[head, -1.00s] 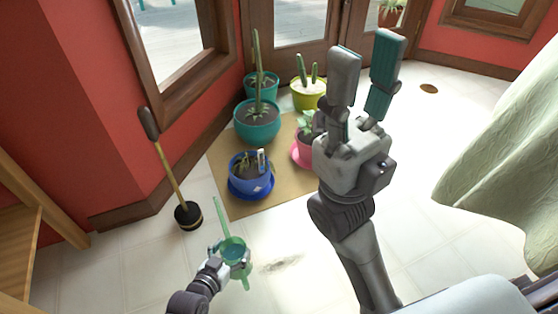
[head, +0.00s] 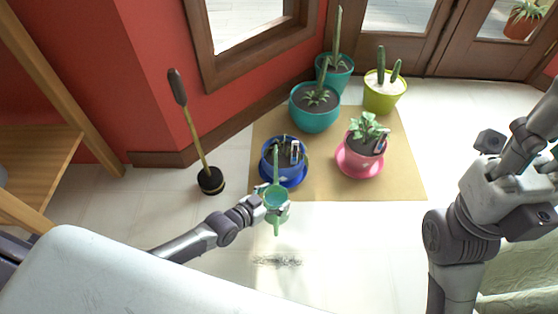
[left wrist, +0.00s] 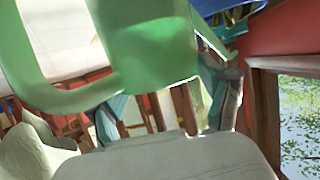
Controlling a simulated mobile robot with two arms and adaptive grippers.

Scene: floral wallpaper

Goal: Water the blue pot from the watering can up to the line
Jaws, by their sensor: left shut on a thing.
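The blue pot (head: 268,160) stands on a blue saucer in the head view, with dark soil, a small plant and a small pale upright marker (head: 295,152) in it. A line on it is too small to make out. The green watering can (head: 277,219) is just in front of it, its long spout pointing at the pot and overlapping it in the picture. I cannot tell if they touch. My left gripper (head: 262,204) is shut on the can. The can (left wrist: 155,45) fills the top of the left wrist view. My right gripper (head: 520,135) is open and empty at the right, partly cut off.
A pink pot (head: 361,163), a teal pot (head: 315,118), another teal pot behind it and a yellow-green pot (head: 384,98) stand around the tan mat (head: 400,182).

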